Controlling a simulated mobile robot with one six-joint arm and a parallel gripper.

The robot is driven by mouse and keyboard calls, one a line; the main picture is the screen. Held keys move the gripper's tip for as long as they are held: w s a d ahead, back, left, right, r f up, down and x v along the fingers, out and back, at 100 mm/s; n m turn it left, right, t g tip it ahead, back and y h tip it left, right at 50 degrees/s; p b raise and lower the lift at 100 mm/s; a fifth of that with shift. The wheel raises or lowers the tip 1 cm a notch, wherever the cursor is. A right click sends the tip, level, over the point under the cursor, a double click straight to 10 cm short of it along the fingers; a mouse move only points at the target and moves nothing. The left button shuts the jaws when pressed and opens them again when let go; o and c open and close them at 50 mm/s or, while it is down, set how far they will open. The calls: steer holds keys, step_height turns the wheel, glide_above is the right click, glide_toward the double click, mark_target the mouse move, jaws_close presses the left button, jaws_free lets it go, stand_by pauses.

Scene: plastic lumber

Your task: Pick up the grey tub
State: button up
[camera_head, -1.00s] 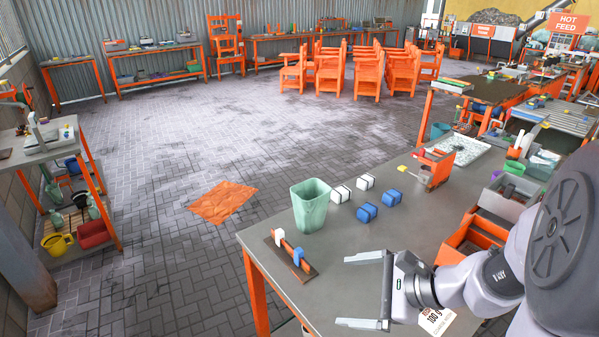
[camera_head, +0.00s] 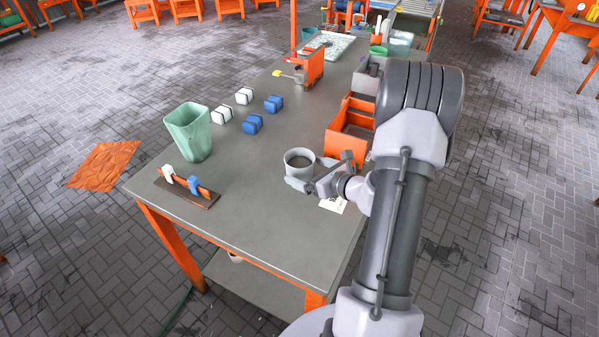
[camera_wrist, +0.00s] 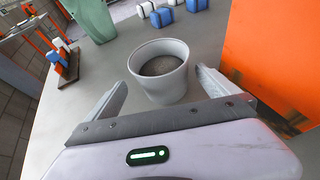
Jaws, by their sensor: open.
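The grey tub (camera_head: 299,163) stands upright on the grey table, near its right edge. It is a small round tub, and dark grey material shows inside it in the wrist view, where the tub (camera_wrist: 164,83) sits in the middle. My gripper (camera_head: 306,180) is open and low at the table. In the wrist view my gripper (camera_wrist: 158,92) has one finger on each side of the tub's near part. I cannot tell whether either finger touches it. In the head view the tub hides part of the jaws.
Orange bins (camera_head: 349,130) stand close behind the tub; a large orange panel (camera_wrist: 278,55) fills the wrist view's right. A green bin (camera_head: 189,132), white and blue blocks (camera_head: 252,123) and a rack (camera_head: 187,187) stand on the table (camera_head: 245,222). The table's middle is clear.

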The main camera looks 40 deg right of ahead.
mark_target(292, 165)
steer(key=b+x, duration=0.1)
steer(key=x, duration=0.4)
steer(key=shift+d+f+b, duration=0.2)
steer(key=shift+b, duration=0.2)
steer(key=shift+s, duration=0.1)
steer(key=shift+c, duration=0.5)
steer(key=c, duration=1.5)
